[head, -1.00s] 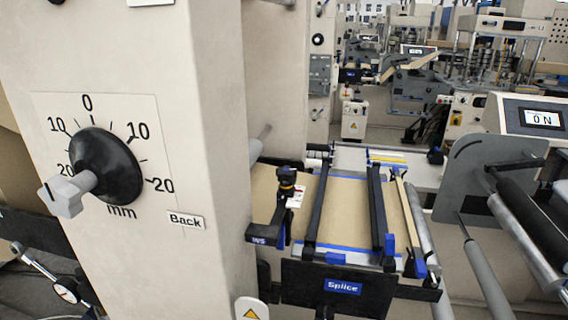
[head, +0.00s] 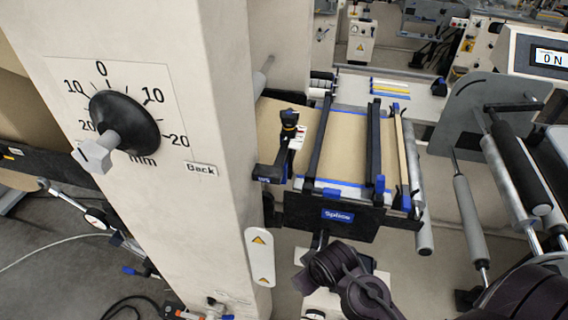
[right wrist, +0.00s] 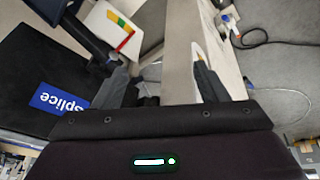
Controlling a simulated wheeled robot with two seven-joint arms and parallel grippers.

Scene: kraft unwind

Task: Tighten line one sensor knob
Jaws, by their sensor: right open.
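The sensor bracket (head: 270,172) stands at the left edge of the splice table (head: 345,135) in the head view. A small dark knob (head: 289,118) with a yellowish band sits on top of it, beside a white and red label. My right arm shows at the bottom of the head view, below the table front. In the right wrist view my right gripper (right wrist: 160,84) is open, with nothing seen between its fingers. The splice plate (right wrist: 30,85) is left of the fingers there. I cannot make out the knob in that view. My left gripper is not in view.
A beige column (head: 195,215) with a large black dial knob (head: 124,123) stands left of the bracket. Rollers (head: 470,215) and a grey side plate (head: 480,115) are at the right. Cables (head: 60,240) lie on the floor at left.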

